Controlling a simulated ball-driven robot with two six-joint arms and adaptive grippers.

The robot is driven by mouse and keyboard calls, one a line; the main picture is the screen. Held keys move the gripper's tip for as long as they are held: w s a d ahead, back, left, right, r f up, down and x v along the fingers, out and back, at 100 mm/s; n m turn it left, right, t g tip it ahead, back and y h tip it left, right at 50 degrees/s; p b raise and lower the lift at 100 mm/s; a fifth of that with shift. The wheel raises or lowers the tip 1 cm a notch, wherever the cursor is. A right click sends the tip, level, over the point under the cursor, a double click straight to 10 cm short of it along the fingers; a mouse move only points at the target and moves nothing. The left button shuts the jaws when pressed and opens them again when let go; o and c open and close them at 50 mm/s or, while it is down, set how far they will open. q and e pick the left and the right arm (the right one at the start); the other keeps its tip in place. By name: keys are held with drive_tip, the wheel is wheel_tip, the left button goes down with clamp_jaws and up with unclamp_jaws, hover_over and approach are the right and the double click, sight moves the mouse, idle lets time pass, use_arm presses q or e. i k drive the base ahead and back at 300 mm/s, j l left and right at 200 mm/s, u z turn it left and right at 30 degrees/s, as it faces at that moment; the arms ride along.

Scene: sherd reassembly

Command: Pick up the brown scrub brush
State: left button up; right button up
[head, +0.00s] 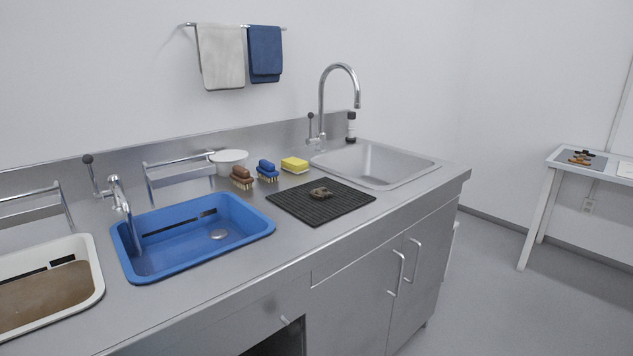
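The brown scrub brush (242,174) stands on the steel counter behind the blue basin's right rear corner, with its pale bristles facing down. A blue scrub brush (267,168) stands just to its right. Neither of my grippers shows in the head view, so nothing is seen touching the brown brush.
A blue basin (262,222) is in front of the brown brush. A yellow sponge (295,164), a white bowl (229,157) and a black ribbed mat (343,210) with a brown sherd (321,193) are nearby. A steel sink (422,168) and faucet (322,100) stand right.

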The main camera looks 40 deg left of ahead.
sight(240, 177)
drive_tip(key=u, duration=1.8)
